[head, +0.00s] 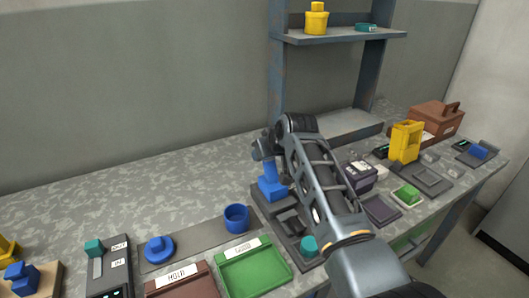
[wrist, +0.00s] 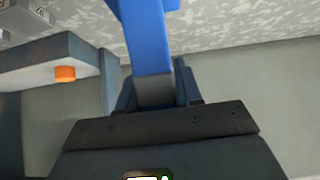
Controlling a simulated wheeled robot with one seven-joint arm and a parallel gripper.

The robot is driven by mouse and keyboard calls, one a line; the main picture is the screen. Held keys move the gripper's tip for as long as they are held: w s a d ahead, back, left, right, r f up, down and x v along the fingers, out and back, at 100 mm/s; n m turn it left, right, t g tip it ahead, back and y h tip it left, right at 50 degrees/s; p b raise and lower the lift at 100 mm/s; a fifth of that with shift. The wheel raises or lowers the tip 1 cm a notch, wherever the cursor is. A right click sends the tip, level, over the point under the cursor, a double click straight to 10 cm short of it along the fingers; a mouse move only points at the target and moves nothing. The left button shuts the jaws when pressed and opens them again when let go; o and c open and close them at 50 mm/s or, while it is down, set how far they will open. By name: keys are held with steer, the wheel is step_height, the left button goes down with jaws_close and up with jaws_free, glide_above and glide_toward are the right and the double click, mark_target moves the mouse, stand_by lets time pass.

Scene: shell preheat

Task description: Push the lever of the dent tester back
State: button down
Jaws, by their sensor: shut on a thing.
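The dent tester (head: 292,222) is a dark base on the bench, with a blue upright part (head: 271,186) at its back and a teal knob at its front. My gripper (head: 264,160) is at the top of the blue part. In the wrist view a blue bar with a grey end, which I take as the lever (wrist: 150,45), runs between the fingers of my gripper (wrist: 155,88). The gripper is shut on it. My arm hides part of the tester's right side, and the lever's exact tilt cannot be told.
Left of the tester are a blue cup (head: 237,218), a green tray (head: 252,273) and a brown tray (head: 183,284). A dark box (head: 359,176) and a yellow frame (head: 406,142) stand to the right. A shelf post (head: 276,85) rises behind. The back left bench is clear.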

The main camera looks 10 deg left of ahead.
mark_target(273, 174)
steer(key=c, duration=0.8)
jaws_free()
steer(key=shift+c, duration=0.2)
steer(key=shift+v, duration=3.85)
